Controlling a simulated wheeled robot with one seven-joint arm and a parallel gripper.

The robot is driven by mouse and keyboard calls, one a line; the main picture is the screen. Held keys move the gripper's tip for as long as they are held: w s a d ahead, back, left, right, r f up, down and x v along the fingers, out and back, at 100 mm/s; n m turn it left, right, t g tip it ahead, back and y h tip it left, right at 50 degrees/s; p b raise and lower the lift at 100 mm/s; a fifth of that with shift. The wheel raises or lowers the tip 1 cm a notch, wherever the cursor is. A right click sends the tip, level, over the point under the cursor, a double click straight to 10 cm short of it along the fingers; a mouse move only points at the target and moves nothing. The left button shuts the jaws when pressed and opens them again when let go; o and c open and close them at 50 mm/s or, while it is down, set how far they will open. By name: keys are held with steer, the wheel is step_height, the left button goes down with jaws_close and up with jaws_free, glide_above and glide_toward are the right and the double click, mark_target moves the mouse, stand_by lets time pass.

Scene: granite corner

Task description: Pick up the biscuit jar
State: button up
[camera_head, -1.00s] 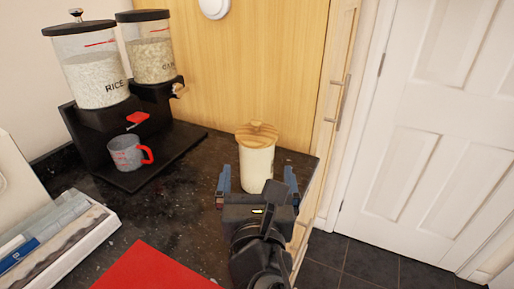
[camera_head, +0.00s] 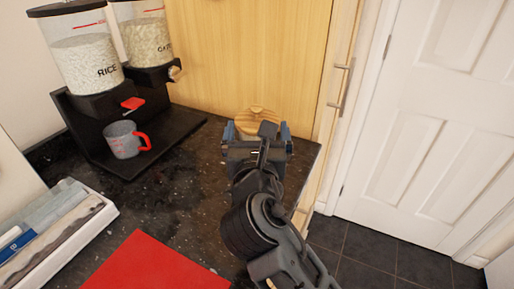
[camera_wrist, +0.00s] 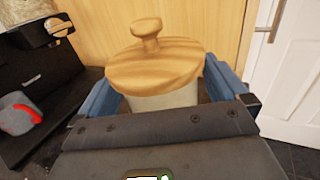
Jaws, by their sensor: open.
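The biscuit jar (camera_head: 258,121) is a cream jar with a round wooden lid and knob. It stands upright on the dark granite counter near its right end, and my gripper hides most of its body in the head view. In the wrist view the jar (camera_wrist: 155,70) shows its lid and a strip of cream body. My gripper (camera_head: 256,140) is open, with one blue finger on each side of the jar. In the wrist view my gripper (camera_wrist: 165,95) has its fingers left and right of the jar, below the lid. Whether they touch it I cannot tell.
A black double dispenser (camera_head: 105,95) with rice stands at the back left, with a measuring cup (camera_head: 122,140) on its base. A red mat (camera_head: 150,265) and a white tray (camera_head: 62,240) lie in front. A wooden panel (camera_head: 250,55) is close behind the jar. The counter's right edge is near.

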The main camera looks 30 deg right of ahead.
mark_target(259, 114)
steer(key=shift+c, duration=0.4)
steer(key=shift+r, duration=0.1)
steer(key=c, duration=1.2)
steer(key=shift+r, duration=0.45)
step_height(259, 114, up, 4)
steer(key=shift+d+f+p, duration=0.1)
steer(key=shift+f+p, duration=0.15)
steer(key=shift+p, duration=0.25)
steer(key=s+d+r, duration=0.1)
steer(key=d+r, duration=0.1)
steer(key=d, duration=0.1)
steer(key=s+d+r+p, duration=0.1)
steer(key=s+d+r, duration=0.1)
steer(key=d, duration=0.2)
steer(key=s+d+r+p, duration=0.1)
steer(key=d+r, duration=0.1)
steer(key=d, duration=0.1)
steer(key=shift+s+d+r, duration=0.15)
steer(key=shift+s+r, duration=0.05)
steer(key=shift+r, duration=0.1)
